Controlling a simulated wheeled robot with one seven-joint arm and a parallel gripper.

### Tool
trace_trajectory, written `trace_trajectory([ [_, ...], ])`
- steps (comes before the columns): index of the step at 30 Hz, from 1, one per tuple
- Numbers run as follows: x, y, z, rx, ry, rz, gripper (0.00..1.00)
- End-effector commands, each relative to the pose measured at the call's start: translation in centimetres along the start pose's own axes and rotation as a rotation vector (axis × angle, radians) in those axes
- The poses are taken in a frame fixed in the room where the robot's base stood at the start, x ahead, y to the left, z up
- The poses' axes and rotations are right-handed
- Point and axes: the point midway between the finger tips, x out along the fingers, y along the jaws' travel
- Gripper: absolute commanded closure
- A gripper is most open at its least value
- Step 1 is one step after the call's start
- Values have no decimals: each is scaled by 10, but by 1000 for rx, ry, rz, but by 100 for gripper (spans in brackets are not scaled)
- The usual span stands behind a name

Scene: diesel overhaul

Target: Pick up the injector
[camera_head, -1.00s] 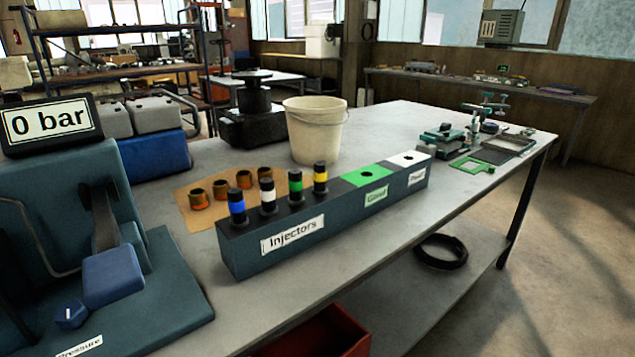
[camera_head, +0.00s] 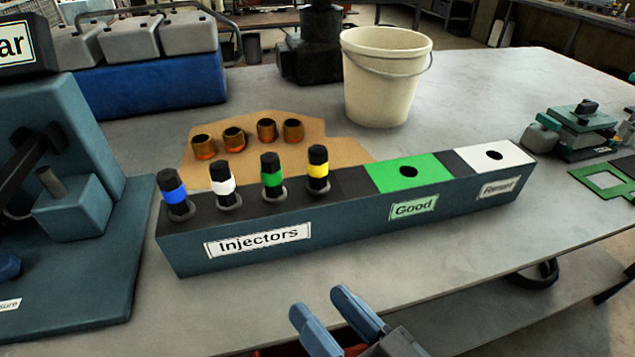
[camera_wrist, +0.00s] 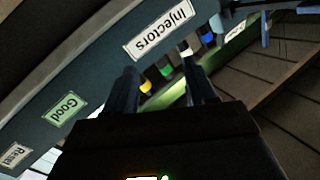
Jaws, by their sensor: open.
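Several injectors stand upright in a row in a long dark rack (camera_head: 340,215), each black with one coloured band. They are the blue-banded injector (camera_head: 174,192), the white-banded injector (camera_head: 222,182), the green-banded injector (camera_head: 271,174) and the yellow-banded injector (camera_head: 318,167). My gripper (camera_head: 330,312) is open and empty at the bottom of the head view, in front of the rack and apart from it. In the wrist view my gripper's fingers (camera_wrist: 162,92) point toward the rack, with the yellow (camera_wrist: 146,87), green (camera_wrist: 165,71) and blue bands (camera_wrist: 207,38) visible beyond.
The rack also has a green "Good" section (camera_head: 408,172) and a white section (camera_head: 495,157), each with a hole. Behind it are copper-coloured cups (camera_head: 235,138) on cardboard and a cream bucket (camera_head: 387,80). A pressure tester (camera_head: 70,200) stands left.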

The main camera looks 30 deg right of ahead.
Motion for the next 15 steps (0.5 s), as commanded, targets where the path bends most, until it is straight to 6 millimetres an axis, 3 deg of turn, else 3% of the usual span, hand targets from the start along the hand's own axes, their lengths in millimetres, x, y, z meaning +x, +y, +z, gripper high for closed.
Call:
trace_trajectory([
  [1, 23, -13, -12, 25, 32, -38, 45],
  [6, 82, -57, -47, 79, 92, -186, 45],
  [15, 151, -145, -121, 42, 157, -508, 45],
])
